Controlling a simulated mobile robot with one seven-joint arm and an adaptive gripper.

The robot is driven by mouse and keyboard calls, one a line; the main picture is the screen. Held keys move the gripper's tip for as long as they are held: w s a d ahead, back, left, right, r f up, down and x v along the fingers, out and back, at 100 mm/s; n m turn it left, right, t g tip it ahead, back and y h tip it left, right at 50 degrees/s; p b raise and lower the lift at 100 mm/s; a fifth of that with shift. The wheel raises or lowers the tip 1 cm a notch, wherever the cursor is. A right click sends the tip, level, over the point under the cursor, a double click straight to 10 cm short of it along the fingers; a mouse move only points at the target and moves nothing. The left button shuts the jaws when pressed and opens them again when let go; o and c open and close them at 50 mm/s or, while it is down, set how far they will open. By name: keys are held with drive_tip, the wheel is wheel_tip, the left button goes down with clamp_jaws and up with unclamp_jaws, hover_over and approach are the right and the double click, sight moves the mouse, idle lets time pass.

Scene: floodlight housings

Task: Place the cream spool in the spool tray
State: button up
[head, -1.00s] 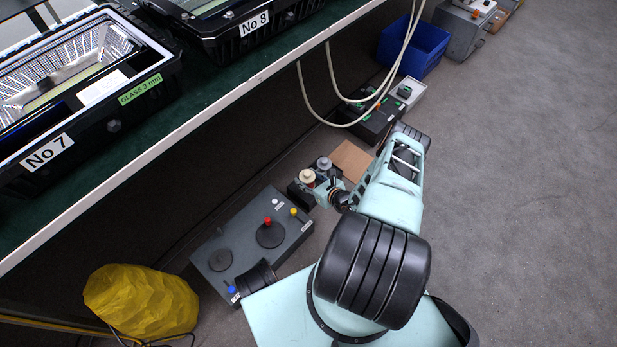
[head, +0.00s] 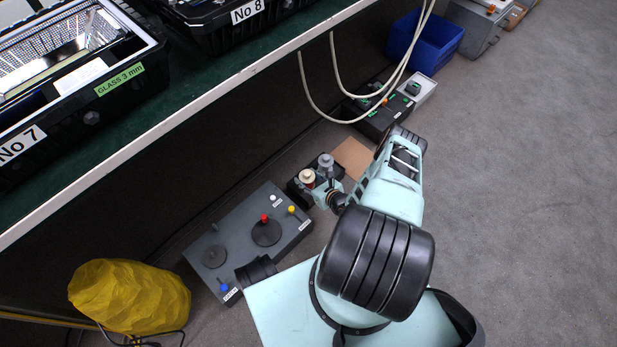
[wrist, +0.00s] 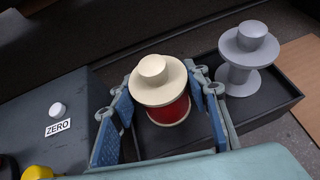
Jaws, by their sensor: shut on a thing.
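The cream spool (head: 307,178), wound with red, is upright between the fingers of my gripper (wrist: 165,100). It also shows in the wrist view (wrist: 158,88). The blue-padded fingers are shut on it from both sides. It is over or inside the left part of the dark spool tray (wrist: 262,113); I cannot tell whether its base touches the tray floor. The tray also shows in the head view (head: 295,192). A grey spool (wrist: 240,68) stands upright in the tray's right part, close beside my right finger.
A grey control box (head: 236,230) with coloured knobs and a ZERO label lies left of the tray. A brown board (head: 353,156) lies beyond it. The bench edge (head: 200,108) and hanging cables (head: 336,110) are nearby. Floor on the right is clear.

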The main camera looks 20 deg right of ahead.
drive_tip(key=shift+f, duration=0.1)
drive_tip(key=o, duration=1.2)
